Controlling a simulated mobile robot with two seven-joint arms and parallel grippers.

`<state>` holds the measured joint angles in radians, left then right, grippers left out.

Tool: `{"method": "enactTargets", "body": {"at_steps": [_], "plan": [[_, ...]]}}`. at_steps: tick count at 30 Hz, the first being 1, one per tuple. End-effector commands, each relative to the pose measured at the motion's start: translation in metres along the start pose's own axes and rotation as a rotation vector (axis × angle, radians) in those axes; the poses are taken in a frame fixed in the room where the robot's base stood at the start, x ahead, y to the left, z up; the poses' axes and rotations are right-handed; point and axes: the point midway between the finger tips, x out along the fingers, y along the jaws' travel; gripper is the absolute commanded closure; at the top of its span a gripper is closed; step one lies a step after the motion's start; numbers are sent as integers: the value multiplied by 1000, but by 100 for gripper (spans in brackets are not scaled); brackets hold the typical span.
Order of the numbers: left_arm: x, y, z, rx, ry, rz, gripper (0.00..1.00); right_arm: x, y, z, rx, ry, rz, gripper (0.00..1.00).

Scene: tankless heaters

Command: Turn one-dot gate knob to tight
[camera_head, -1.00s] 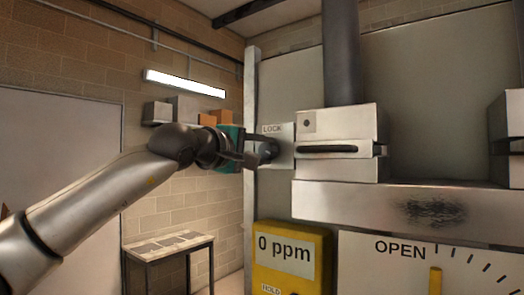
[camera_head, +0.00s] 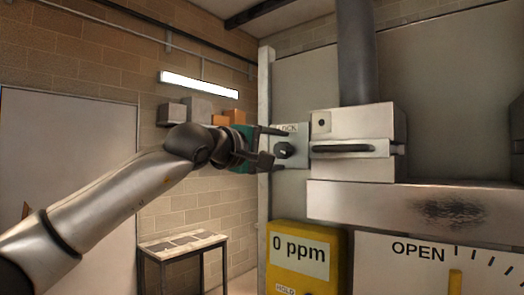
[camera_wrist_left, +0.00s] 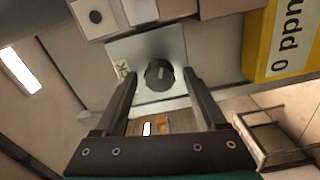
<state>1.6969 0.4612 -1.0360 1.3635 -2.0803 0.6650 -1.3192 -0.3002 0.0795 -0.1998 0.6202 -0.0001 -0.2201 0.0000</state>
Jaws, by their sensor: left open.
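The dark knob (camera_head: 284,150) sits on a grey plate (camera_head: 303,158) marked LOCK, left of a metal gate box (camera_head: 352,122) with a single dot on its face. The label is partly covered by a finger in the head view. My left gripper (camera_head: 276,146) is open at the plate's left side. In the left wrist view the knob (camera_wrist_left: 159,74) shows a small light mark. It lies ahead of the gap between the open fingers (camera_wrist_left: 160,88), with nothing gripped. I cannot tell the exact distance to it. My right gripper is out of view.
A yellow meter (camera_head: 297,258) reading 0 ppm is below the plate. A ledge (camera_head: 360,203) runs under the gate box, and a dial panel (camera_head: 405,270) marked OPEN is below that. A small table (camera_head: 182,246) stands at the left wall.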

Motion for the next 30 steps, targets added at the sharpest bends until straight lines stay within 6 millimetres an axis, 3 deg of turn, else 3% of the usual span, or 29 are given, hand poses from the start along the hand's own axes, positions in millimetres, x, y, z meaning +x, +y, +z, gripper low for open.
{"method": "enactTargets", "body": {"at_steps": [5,21,30], "plan": [[-21,-2,-1,3,3,3,27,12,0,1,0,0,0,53],[-133,-2,-1,1,3,2,27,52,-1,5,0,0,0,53],[-150,0,0,1,-1,0,27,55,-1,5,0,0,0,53]]}}
